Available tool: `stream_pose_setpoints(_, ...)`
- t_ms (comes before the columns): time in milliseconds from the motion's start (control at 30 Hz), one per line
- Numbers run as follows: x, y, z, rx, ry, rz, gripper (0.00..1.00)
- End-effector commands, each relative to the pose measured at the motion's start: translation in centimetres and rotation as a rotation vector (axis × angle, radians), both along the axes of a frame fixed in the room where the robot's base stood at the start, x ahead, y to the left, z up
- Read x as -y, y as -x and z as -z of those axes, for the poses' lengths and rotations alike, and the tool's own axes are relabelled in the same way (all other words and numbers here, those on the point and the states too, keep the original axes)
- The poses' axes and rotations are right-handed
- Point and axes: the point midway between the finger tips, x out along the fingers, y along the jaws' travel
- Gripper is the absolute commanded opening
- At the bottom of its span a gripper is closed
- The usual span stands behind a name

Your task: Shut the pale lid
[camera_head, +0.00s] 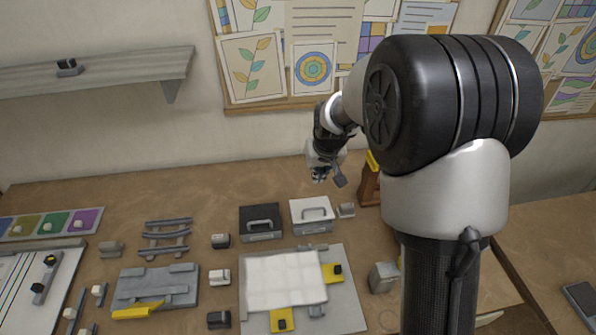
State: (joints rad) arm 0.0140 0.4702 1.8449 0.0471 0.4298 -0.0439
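A pale box with a white lid (312,211) and a grey handle on it stands at the back middle of the table. Its details are small, and I cannot tell whether the lid is fully down. A similar dark box (260,221) stands just to its left. My gripper (325,177) hangs in the air, in the picture just above the pale box and apart from it. It is too small to tell whether its fingers are open or shut. I see nothing clearly held in it.
A grey board (345,308) with a white tiled panel lies in front of the boxes. A brown wooden item (370,183) stands further right, partly behind my arm. Several small blocks lie left.

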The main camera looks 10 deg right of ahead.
Motion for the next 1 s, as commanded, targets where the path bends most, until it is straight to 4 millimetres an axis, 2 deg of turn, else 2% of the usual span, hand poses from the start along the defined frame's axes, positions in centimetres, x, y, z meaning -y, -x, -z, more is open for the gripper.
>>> stream_pose_setpoints(67, 0.2, 0.2, -0.1, -0.015, -0.003, 0.003, 0.00)
stream_pose_setpoints(167, 0.2, -0.1, 0.9, -0.019, -0.003, 0.003, 0.00)
stream_pose_setpoints(633, 0.0, -3.5, 9.7, -0.018, -0.001, 0.002, 0.00)
stream_pose_setpoints(800, -0.1, -2.3, 11.8, -0.017, -0.002, 0.002, 0.00)
stream_pose_setpoints(1000, -0.1, -1.9, 12.7, -0.014, -0.002, 0.002, 0.00)
